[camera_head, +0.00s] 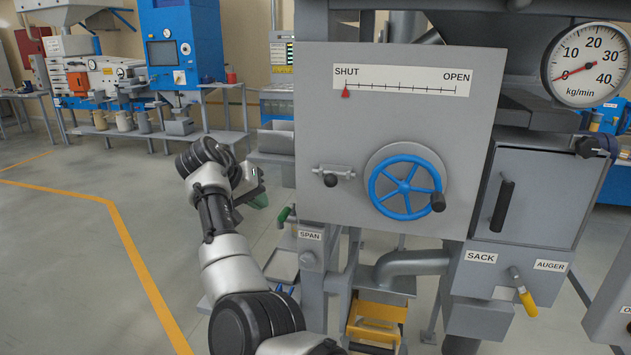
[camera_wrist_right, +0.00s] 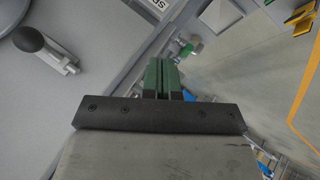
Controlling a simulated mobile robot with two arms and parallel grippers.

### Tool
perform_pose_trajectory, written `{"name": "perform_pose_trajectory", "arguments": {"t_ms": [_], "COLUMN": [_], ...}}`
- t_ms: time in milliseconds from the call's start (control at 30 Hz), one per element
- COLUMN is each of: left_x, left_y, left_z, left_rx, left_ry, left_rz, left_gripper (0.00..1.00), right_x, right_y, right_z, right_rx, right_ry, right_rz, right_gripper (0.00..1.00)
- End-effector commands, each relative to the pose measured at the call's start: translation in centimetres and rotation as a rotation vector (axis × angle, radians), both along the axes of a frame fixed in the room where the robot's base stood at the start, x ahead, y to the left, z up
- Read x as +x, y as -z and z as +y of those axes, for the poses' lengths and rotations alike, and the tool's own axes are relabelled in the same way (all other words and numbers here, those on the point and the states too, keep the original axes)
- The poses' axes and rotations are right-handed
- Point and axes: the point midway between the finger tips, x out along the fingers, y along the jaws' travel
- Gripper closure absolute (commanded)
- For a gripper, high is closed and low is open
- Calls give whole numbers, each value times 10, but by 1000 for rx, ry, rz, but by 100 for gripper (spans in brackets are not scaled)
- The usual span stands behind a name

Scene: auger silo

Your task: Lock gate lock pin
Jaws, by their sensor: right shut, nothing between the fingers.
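The gate lock pin (camera_head: 330,179) is a small metal pin with a dark knob in a bracket on the grey panel, left of the blue handwheel (camera_head: 405,187). Whether the pin is in or out is too small to tell. My right gripper (camera_head: 258,198) is left of the panel, apart from the pin. Its green fingers (camera_wrist_right: 162,76) are shut with nothing between them in the wrist view. A dark knob (camera_wrist_right: 40,43) shows at the upper left there; I cannot tell for sure that it is the pin's. My left gripper is not in view.
The red pointer (camera_head: 346,92) is at SHUT on the scale. A dial gauge (camera_head: 585,65), a grey door (camera_head: 536,195) and a yellow-handled lever (camera_head: 526,301) are to the right. A green-tipped part (camera_head: 284,214) is below the panel's left edge. Floor is clear at left.

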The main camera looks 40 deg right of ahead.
Motion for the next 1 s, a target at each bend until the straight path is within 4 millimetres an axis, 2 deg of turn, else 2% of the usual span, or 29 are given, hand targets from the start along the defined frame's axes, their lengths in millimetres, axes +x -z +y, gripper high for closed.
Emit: {"name": "perform_pose_trajectory", "arguments": {"t_ms": [33, 100, 200, 300, 467, 900, 1000], "left_x": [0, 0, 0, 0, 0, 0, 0], "left_y": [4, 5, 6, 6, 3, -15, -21], "left_z": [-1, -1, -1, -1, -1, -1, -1], "left_rx": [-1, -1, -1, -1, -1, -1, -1], "left_ry": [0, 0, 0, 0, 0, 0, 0], "left_rz": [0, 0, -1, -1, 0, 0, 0], "left_gripper": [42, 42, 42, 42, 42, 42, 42], "right_x": [-9, -23, -39, -46, -47, -47, -58], "right_y": [-36, -71, -103, -115, -107, -40, -47], "right_z": [3, 4, 7, 7, -1, -59, -71], "right_rx": [14, 32, 54, 64, 67, 64, 65], "right_ry": [55, 128, 198, 230, 236, 235, 236], "right_rz": [-28, -47, -62, -67, -66, -64, -70], "right_gripper": [100, 100, 100, 100, 100, 100, 100]}}
